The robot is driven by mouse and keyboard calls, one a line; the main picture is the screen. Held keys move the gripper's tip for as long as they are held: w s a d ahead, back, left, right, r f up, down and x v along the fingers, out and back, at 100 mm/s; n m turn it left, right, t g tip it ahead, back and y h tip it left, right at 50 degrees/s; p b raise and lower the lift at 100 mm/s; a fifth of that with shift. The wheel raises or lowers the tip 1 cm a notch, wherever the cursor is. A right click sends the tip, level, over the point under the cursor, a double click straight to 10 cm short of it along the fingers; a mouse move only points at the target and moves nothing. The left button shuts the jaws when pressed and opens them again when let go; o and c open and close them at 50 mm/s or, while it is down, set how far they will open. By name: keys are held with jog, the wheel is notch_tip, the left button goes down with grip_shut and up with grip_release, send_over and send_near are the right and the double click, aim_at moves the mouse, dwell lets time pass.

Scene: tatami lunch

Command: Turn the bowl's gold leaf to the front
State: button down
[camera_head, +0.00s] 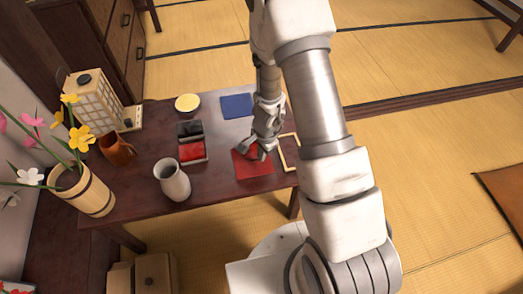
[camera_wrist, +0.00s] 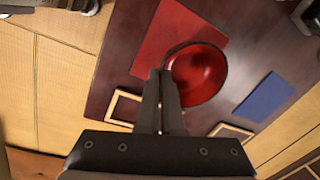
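The red bowl (camera_wrist: 203,72) shows from above in the wrist view, its glossy inside partly hidden by a finger. I see no gold leaf on it. My gripper (camera_wrist: 161,74) has its two dark fingers close together at the bowl's left rim, one on each side of it, and looks shut on that rim. In the head view my gripper (camera_head: 259,152) is over the red mat (camera_head: 255,169), and the bowl there is mostly hidden by it. The red mat also shows in the wrist view (camera_wrist: 170,38), beside and partly under the bowl.
A flower pot (camera_head: 85,193) and lantern (camera_head: 95,98) stand left.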

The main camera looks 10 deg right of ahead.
aim_at(253, 152)
jog(key=shift+a+f, duration=0.2)
jog(key=n, duration=0.2)
jog(key=d+n, duration=0.1)
jog(key=shift+w+d+n, duration=0.1)
jog(key=shift+w+n, duration=0.3)
jog(key=n, duration=0.1)
jog(key=w+n, duration=0.1)
jog(key=shift+d+n+y, duration=0.3)
jog(key=shift+n, duration=0.1)
jog(key=n, duration=0.2)
jog(key=w+n+g+p, duration=0.1)
jog(key=n, duration=0.1)
jog(key=shift+w+d+r, duration=0.1)
jog(key=shift+w+d, duration=0.1)
jog(key=shift+w+f+n, duration=0.2)
jog(key=shift+w+n, duration=0.1)
jog(key=shift+n, duration=0.6)
jog(key=shift+w+n+b, duration=0.45)
jog(key=shift+n+b, duration=0.25)
jog(key=shift+n, duration=0.5)
jog(key=n, duration=0.1)
jog(key=w+n, duration=0.1)
jog(key=shift+a+n+g+b, duration=0.2)
jog(key=shift+n+g+b, duration=0.1)
jog(key=shift+n+b, duration=0.1)
jog(key=shift+f+n, duration=0.2)
jog(key=shift+n, duration=0.1)
jog(key=shift+f+b, duration=0.4)
jog(key=shift+b, duration=0.1)
